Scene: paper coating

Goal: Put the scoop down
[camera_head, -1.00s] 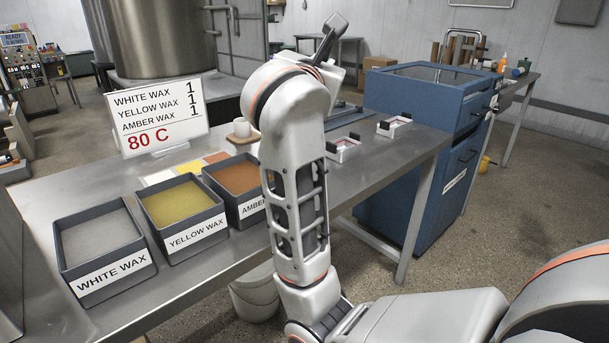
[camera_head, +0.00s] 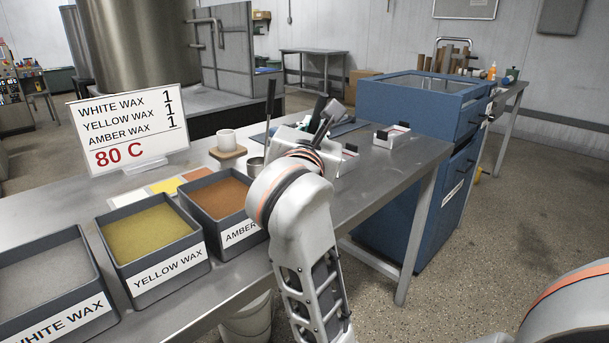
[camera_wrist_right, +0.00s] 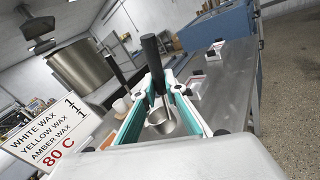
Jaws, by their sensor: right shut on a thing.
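The scoop (camera_wrist_right: 168,120) is a small metal cup with a black upright handle (camera_wrist_right: 150,62), seen between the fingers in the right wrist view. My right gripper (camera_wrist_right: 160,88), with green-lined fingers, is shut on the scoop. In the head view my right gripper (camera_head: 314,140) is over the far part of the steel table (camera_head: 372,190), partly hidden by its own wrist. The scoop is hard to make out there. I cannot tell whether it touches the table. My left gripper is not in view.
A metal pot (camera_head: 256,165) with a dark upright handle stands left of my wrist, beside a white cup (camera_head: 227,140). Trays of white (camera_head: 50,325), yellow (camera_head: 160,278) and amber wax (camera_head: 235,232) line the near edge. A sign (camera_head: 130,130) stands behind. A blue machine (camera_head: 410,170) is at right.

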